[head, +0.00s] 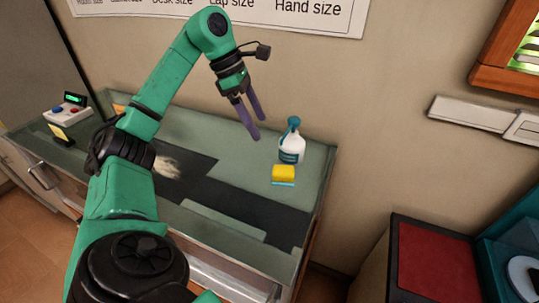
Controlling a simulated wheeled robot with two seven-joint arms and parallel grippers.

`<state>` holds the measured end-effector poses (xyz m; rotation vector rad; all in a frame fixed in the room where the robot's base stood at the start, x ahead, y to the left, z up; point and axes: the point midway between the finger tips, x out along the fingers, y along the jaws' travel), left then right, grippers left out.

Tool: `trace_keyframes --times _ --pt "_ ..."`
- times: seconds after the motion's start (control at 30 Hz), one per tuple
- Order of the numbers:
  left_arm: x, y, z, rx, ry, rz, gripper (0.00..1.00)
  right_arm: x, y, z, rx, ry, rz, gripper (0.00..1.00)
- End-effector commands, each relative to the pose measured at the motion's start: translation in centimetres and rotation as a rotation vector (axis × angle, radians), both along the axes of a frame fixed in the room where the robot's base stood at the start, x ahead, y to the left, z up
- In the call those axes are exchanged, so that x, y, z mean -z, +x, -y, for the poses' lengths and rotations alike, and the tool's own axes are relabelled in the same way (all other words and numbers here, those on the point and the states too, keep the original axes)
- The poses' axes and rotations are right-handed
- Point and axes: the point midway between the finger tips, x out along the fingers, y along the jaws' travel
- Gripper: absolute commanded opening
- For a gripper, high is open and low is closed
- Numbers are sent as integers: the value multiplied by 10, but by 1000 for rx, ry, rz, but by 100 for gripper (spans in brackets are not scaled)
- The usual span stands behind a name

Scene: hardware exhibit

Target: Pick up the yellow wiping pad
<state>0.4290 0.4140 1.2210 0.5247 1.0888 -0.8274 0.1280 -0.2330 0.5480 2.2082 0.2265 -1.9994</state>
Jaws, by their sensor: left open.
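The yellow wiping pad (284,172) lies near the right end of the counter, with a light blue layer along its lower edge. It is just in front of a white and teal spray bottle (291,145). My left gripper (257,137) hangs above the counter, to the left of the bottle and up and left of the pad. Its two purple fingers are apart and empty, pointing down. It does not touch the pad. My right gripper is not in view.
The green and dark counter (237,234) has free room around the pad. A pale brush-like thing (167,166) lies partly behind my arm. A device with colored buttons (68,108) stands at the left. A red-topped box (437,262) stands right of the counter.

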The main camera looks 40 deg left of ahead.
Motion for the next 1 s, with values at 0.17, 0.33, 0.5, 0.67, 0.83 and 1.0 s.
trace_keyframes --times 0.17,0.33,0.5,0.67,0.83,1.0 --pt "41 8 14 4 0 -6 92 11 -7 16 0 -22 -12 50" --pt "74 17 27 3 -2 -5 92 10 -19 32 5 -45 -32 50" --pt "91 21 34 3 -3 -3 92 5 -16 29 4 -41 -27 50" --pt "115 26 45 3 -4 -5 92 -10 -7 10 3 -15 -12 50" --pt "130 29 49 3 -1 0 92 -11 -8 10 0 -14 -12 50" --pt "131 29 48 2 0 0 81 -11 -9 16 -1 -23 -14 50"
